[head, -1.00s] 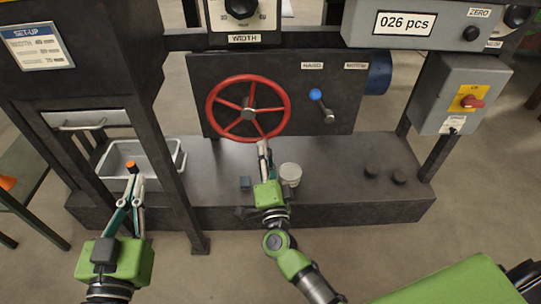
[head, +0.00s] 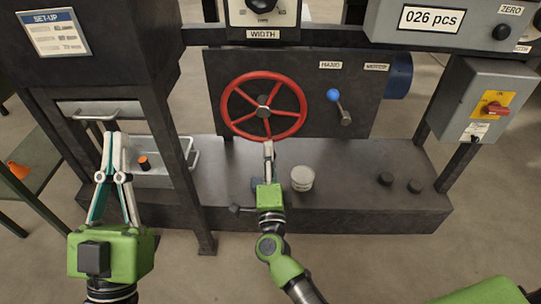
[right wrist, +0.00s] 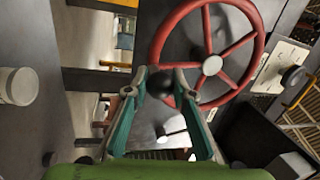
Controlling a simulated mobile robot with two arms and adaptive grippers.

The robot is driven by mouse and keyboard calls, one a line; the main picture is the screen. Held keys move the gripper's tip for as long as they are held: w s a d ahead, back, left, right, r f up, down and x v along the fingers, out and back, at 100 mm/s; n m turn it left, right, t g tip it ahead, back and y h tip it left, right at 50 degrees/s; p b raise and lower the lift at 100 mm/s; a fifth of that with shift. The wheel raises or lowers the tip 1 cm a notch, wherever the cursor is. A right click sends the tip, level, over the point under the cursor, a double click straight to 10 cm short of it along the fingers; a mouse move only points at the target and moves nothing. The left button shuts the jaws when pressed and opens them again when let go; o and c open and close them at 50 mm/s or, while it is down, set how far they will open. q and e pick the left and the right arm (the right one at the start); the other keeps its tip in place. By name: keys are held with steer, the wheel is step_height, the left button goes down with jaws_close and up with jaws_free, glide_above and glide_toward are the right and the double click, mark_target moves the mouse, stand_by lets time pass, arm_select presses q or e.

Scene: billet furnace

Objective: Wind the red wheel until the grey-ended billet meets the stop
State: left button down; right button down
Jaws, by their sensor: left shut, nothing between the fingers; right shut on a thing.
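The red wheel (head: 303,110) stands on a dark panel in the head view, and its rim and spokes fill the upper right of the right wrist view (right wrist: 262,47). My left gripper (head: 115,138) is shut and empty, held up in front of the grey tray at left. I cannot make out the grey-ended billet or the stop in either view.
A grey tray (head: 180,177) holds an orange-topped piece (head: 144,163). A white pot (head: 302,178) stands on the dark ledge right of my right gripper. A blue-knobbed lever (head: 340,105) is right of the wheel. A counter (head: 431,19) reads 026 pcs.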

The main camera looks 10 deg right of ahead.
steer(key=shift+a+f, duration=0.15)
steer(key=shift+a, duration=0.05)
steer(key=c, duration=1.7)
jaws_free()
steer(key=v, duration=1.2)
